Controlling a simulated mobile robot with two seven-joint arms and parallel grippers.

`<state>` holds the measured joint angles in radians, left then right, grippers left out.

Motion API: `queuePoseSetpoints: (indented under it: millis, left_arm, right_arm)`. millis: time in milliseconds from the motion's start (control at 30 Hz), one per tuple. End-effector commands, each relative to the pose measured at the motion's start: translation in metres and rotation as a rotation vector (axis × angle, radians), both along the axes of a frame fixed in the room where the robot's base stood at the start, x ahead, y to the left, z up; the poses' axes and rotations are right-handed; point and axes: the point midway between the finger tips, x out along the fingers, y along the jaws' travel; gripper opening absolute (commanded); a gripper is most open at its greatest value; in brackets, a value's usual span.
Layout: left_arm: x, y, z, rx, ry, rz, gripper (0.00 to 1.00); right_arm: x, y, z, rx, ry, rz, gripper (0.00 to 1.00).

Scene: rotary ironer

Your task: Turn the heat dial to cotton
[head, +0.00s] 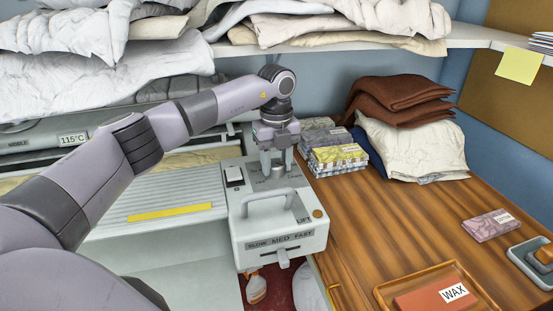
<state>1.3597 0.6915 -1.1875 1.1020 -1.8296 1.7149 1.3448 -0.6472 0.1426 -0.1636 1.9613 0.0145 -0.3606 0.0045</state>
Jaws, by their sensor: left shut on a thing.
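The ironer's grey-white control box (300,218) stands in the middle of the head view. The heat dial (278,172) is on its top at the back, between my fingers and mostly hidden by them. My left gripper (278,168) points down from above and is shut on the dial. Small markings lie on the panel around the dial, but I cannot read them or tell where the dial points. My right gripper is not in view.
A white handle (268,207) marked LIFT rises in front of the dial. A speed slider (283,258) sits on the box front and a rocker switch (234,175) at left. Folded cloths (338,157) stand close right. A laden shelf (480,37) hangs above.

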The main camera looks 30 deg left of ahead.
Motion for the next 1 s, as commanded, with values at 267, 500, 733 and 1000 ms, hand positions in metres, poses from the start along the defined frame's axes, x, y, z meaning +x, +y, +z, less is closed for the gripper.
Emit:
queuePoseSetpoints:
  millis: [267, 500, 733, 1000]
  left_arm:
    - [-0.001, 0.002, 0.004, 0.0, 0.0, -0.242, 0.13]
    - [-0.001, 0.002, 0.003, 0.0, -0.001, -0.469, 0.13]
    - [-0.001, 0.003, 0.003, 0.0, -0.003, -0.687, 0.13]
    - [-0.001, 0.004, 0.003, 0.0, -0.003, -0.944, 0.13]
  right_arm:
    - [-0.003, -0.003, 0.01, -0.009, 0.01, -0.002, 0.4]
    - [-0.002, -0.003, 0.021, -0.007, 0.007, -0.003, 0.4]
    - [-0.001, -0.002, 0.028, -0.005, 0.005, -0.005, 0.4]
    - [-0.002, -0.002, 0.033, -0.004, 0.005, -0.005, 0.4]
